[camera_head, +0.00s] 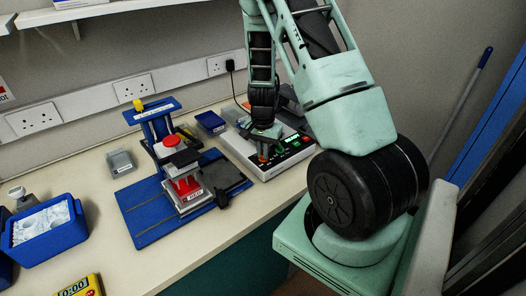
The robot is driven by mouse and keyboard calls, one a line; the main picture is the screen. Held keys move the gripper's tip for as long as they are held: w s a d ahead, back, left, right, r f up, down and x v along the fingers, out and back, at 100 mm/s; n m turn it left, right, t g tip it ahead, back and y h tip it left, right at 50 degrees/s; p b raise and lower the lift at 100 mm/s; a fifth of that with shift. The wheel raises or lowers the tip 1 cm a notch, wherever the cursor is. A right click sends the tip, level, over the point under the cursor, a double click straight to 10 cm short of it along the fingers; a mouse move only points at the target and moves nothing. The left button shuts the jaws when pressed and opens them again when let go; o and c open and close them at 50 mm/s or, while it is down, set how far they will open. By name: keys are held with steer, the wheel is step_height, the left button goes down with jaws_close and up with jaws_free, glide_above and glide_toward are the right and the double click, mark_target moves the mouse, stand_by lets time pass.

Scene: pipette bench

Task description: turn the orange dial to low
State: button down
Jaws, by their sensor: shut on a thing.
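The orange dial (263,157) is on the top face of a white bench instrument (262,172), at the right end of the bench. Only a small bit of the dial shows below my gripper. My gripper (263,151) points down at the instrument and is shut on the orange dial. The fingers hide most of the dial, so its setting and any markings around it cannot be read. A dark panel with small lit red and green displays (288,146) is to the right of the dial.
A blue stand with a red-topped device (171,141) is left of the instrument. A blue box (210,122) and a clear container (121,162) sit behind. Bare bench lies in front.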

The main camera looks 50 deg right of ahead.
steer(key=c, duration=1.5)
jaws_free()
steer(key=shift+c, duration=0.2)
step_height(320, 180, up, 18)
steer(key=b, duration=0.2)
steer(key=shift+f, duration=0.25)
steer(key=shift+s, duration=0.1)
